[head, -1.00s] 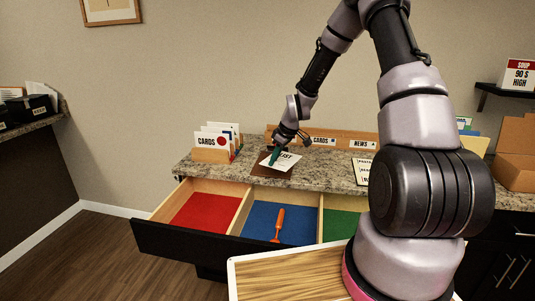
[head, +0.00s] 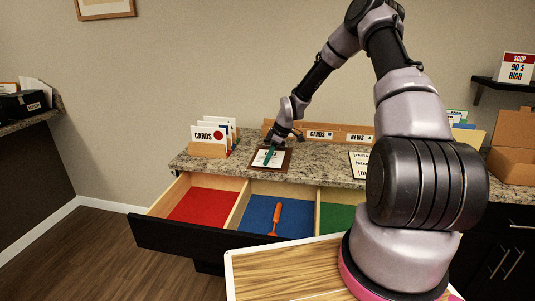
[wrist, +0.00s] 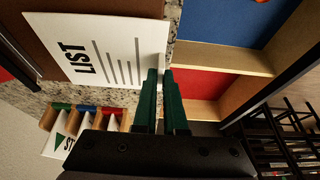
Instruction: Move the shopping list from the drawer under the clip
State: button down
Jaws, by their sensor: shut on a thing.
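The shopping list (head: 259,161) is a white sheet over the brown clipboard (head: 287,165) on the granite counter. In the wrist view the list (wrist: 100,48) shows the word LIST and several printed lines. My gripper (head: 268,156) has green fingers, which in the wrist view (wrist: 162,82) are shut on the list's edge. The clip is not clearly visible; my wrist covers the board's far end in the head view. Whether the list lies under it I cannot tell. The open drawer (head: 170,236) has red, blue and green compartments. An orange tool (head: 276,218) lies in the blue one.
A wooden card rack (head: 208,150) stands left of the clipboard. A wooden strip of labelled slots (head: 335,134) runs along the wall behind. A printed sheet (head: 359,165) lies to the right. A cardboard box (head: 512,160) stands farther right.

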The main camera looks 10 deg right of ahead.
jog(key=shift+f, duration=0.55)
jog(key=shift+w+d+f, duration=0.1)
jog(key=shift+w+d, duration=0.15)
jog(key=shift+w, duration=0.4)
jog(key=shift+w+d+r, duration=0.1)
jog(key=shift+w+d, duration=0.2)
jog(key=shift+w, duration=0.3)
jog(key=shift+w+d+f, duration=0.1)
jog(key=shift+w+d, duration=0.15)
jog(key=shift+w, duration=0.4)
jog(key=c, duration=0.9)
grip_release()
jog(key=shift+r, duration=3.5)
